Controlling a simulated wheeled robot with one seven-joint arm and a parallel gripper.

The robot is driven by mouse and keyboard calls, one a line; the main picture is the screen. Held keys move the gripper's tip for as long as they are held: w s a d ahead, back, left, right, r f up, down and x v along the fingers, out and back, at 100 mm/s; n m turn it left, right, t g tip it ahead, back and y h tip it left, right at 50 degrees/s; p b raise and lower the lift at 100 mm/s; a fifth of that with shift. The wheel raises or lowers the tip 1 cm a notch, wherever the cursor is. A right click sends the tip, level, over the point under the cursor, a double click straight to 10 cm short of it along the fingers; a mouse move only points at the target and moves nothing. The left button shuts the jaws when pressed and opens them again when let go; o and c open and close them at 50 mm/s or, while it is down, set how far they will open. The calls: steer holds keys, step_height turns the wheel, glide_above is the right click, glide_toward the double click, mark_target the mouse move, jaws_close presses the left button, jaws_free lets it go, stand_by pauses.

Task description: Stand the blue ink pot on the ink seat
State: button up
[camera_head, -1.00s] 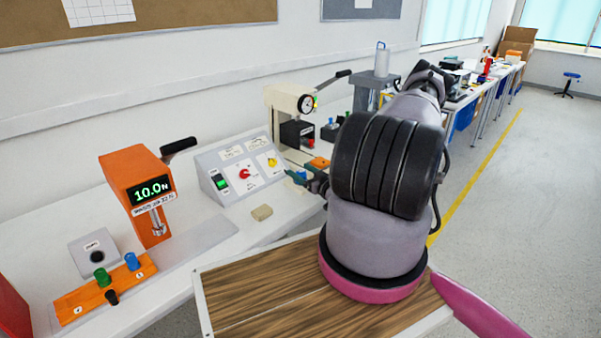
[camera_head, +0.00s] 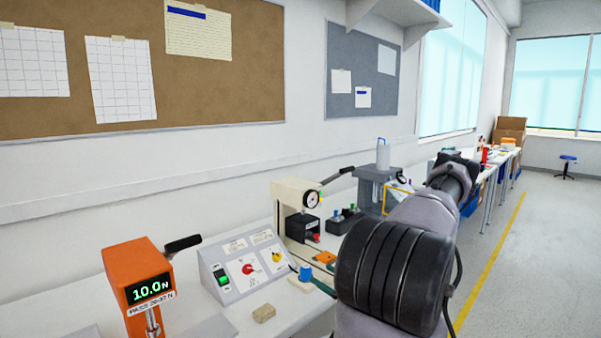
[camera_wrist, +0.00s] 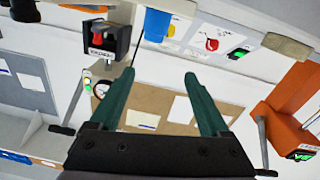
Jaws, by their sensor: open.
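The blue ink pot (camera_head: 305,273) stands on a pale block (camera_head: 303,285), in front of the switch panel in the head view. The block looks like the ink seat, but I cannot tell for sure. In the wrist view, which is upside down, the pot (camera_wrist: 157,25) shows beyond the fingertips and between their lines. My gripper (camera_wrist: 160,75) is open and empty, with its dark green fingers apart from the pot. In the head view my arm hides most of the gripper.
The switch panel (camera_head: 244,266) with red and yellow knobs stands behind the pot. An orange force tester (camera_head: 137,275) is at left, and a beige press (camera_head: 292,205) stands behind. An orange plate (camera_head: 326,258) and a tan block (camera_head: 264,313) lie near the pot.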

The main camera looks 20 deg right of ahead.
steer(key=s+a+r+m+g+y, duration=0.2)
steer(key=a+r+m+g, duration=0.3)
steer(key=r+m, duration=0.5)
steer(key=s+a+r+m+g+y, duration=0.15)
steer(key=a+r+m+g, duration=0.45)
steer(key=m, duration=0.8)
steer(key=s+a+r+m+g+y, duration=0.1)
steer(key=a+r+m+g+y, duration=0.3)
steer(key=r+m, duration=0.6)
steer(key=s+a+r+n+t+h, duration=0.1)
steer(key=s+r+n+t+h, duration=0.1)
steer(key=s+r+n+h, duration=0.3)
steer(key=s+a+r+n+t+h, duration=0.1)
steer(key=s+r+n+h, duration=0.5)
steer(key=r+n, duration=0.6)
steer(key=n+t, duration=0.1)
steer(key=n, duration=0.6)
steer(key=shift+s+r+t, duration=0.25)
steer(key=shift+r+t, duration=0.15)
